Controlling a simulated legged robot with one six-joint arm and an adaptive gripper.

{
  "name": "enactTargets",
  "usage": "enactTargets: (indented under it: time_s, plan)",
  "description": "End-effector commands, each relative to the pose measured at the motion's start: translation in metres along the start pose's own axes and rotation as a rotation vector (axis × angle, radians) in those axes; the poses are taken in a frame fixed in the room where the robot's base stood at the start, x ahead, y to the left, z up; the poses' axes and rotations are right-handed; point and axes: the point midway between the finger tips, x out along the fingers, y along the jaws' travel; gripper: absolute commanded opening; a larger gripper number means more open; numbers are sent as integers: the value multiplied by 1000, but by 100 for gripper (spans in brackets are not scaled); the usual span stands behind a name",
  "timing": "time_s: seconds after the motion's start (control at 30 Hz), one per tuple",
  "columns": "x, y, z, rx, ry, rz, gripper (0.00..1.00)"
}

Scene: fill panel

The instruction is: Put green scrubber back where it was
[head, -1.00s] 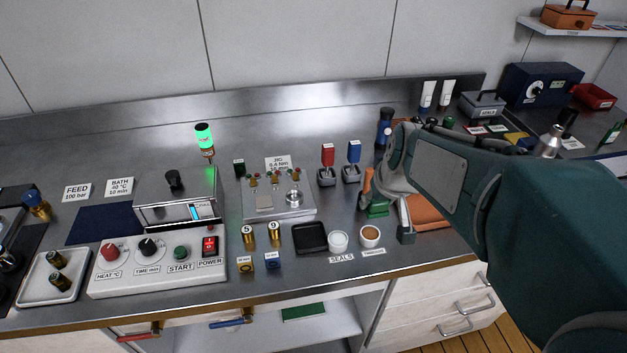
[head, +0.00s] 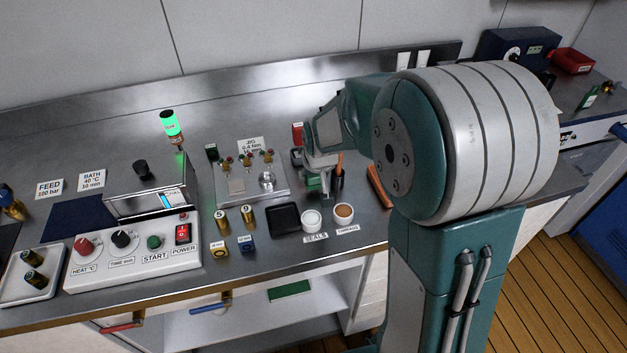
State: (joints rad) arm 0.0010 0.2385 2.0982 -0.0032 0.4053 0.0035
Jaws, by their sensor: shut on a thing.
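My gripper (head: 322,184) is low over the counter, just right of the jig plate and behind the seal cups. It is shut on a small green block, the green scrubber (head: 313,183), which shows at its left side. The gripper and wrist hide part of it, and I cannot tell whether it touches the counter. An upright orange-brown piece (head: 340,164) shows just right of the gripper. A flat green piece (head: 289,291) lies on the open shelf under the counter.
The jig plate (head: 236,188) is left of the gripper. A black tray (head: 283,219), a white seal cup (head: 311,220) and a brown-filled cup (head: 343,213) stand in front. A red-topped item (head: 297,133) is close behind. My arm covers much of the right counter.

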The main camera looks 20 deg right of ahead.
Motion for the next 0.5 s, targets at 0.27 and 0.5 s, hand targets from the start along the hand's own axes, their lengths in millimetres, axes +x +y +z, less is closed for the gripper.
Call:
enactTargets:
  time_s: [0.27, 0.5]
  plan:
    - [19, -2, 9, -3, 0, 0, 18]
    - [21, 2, 10, 0, -1, -3, 82]
